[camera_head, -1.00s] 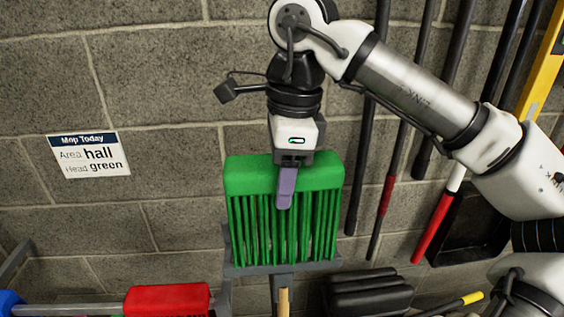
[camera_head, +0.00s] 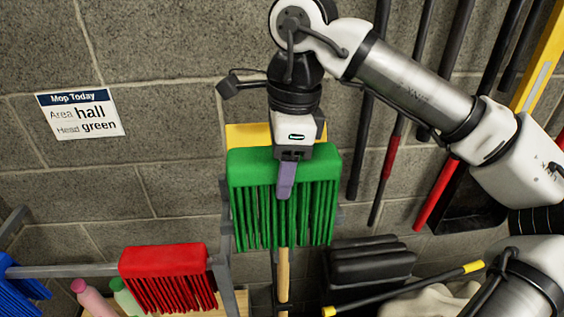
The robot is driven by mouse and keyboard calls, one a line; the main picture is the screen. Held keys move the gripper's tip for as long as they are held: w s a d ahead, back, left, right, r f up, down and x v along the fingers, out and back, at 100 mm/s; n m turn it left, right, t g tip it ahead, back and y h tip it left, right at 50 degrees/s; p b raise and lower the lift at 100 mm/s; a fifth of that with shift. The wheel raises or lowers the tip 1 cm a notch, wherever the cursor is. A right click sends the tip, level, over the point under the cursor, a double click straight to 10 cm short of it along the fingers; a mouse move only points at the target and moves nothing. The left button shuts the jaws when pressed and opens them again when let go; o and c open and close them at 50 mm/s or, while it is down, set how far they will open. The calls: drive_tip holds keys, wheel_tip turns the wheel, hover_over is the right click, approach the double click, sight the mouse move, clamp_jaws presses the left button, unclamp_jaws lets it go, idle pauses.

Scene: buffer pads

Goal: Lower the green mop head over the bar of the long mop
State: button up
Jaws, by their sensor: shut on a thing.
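The green mop head (camera_head: 284,170) hangs upright from my gripper (camera_head: 287,178), its strands pointing down. My gripper is shut on the top block of the head; a purple-grey finger shows on its front. Below the strands, a wooden handle (camera_head: 284,275) runs down, likely the long mop's. The mop's bar is mostly hidden behind the strands, so I cannot tell whether the head is around it or in front of it. The wall sign (camera_head: 80,114) reads area hall, head green.
A red mop head (camera_head: 165,262) hangs on a grey rack (camera_head: 95,270) at lower left, with a blue one (camera_head: 22,292) farther left. A yellow block (camera_head: 248,134) shows behind the green head. Dark pads (camera_head: 370,262) stand right of the handle. Long-handled tools lean on the wall.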

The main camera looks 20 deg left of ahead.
drive_tip(key=shift+f+b, duration=4.15)
drive_tip(key=shift+f, duration=1.15)
drive_tip(key=shift+f+b, duration=0.4)
drive_tip(key=o, duration=1.2)
drive_tip(key=r, duration=0.4)
drive_tip(key=d+r, duration=0.1)
drive_tip(key=r, duration=0.8)
drive_tip(key=shift+w+d+r, duration=0.25)
drive_tip(key=shift+w+r, duration=0.05)
drive_tip(key=shift+r, duration=0.1)
